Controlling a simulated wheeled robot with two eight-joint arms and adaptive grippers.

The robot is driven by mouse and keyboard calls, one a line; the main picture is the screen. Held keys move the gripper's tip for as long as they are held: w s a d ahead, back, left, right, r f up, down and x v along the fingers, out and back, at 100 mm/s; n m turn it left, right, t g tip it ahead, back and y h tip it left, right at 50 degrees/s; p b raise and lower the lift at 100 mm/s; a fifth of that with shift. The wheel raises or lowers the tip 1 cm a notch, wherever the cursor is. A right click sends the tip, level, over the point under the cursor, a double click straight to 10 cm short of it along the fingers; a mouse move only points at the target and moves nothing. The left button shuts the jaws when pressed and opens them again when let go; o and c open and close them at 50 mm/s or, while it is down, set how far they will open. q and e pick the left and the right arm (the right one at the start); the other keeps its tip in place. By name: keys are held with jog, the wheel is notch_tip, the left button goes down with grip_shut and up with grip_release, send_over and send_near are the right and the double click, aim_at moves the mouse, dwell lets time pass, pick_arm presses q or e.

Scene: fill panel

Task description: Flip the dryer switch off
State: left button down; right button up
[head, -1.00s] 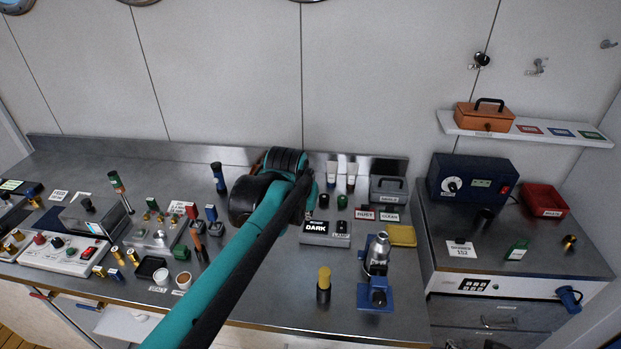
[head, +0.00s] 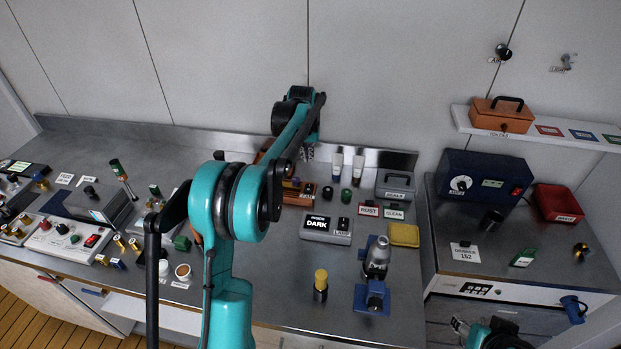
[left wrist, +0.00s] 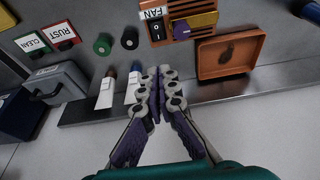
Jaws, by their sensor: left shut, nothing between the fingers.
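No label reading dryer is legible.
An orange tray (left wrist: 205,74) lies beside the box. A blue instrument (head: 484,176) with a red switch sits on the right cabinet. The metal backsplash is close.

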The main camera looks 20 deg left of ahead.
aim_at(310, 185)
pick_arm(q)
jog(key=b+x, duration=0.1)
jog(key=x, duration=0.3)
jog(key=b+x, duration=0.1)
jog(key=x, duration=0.4)
jog(key=s+b+x, duration=0.1)
jog(key=x, duration=0.3)
jog(key=shift+d+f, duration=0.1)
jog(key=shift+f, duration=0.45)
jog(key=shift+w+f, duration=0.2)
jog(key=shift+f, duration=0.1)
jog(key=shift+s, duration=0.2)
jog(key=shift+s+d+r+b, duration=0.1)
jog(key=shift+s+d+b, duration=0.15)
jog(key=shift+s, duration=0.35)
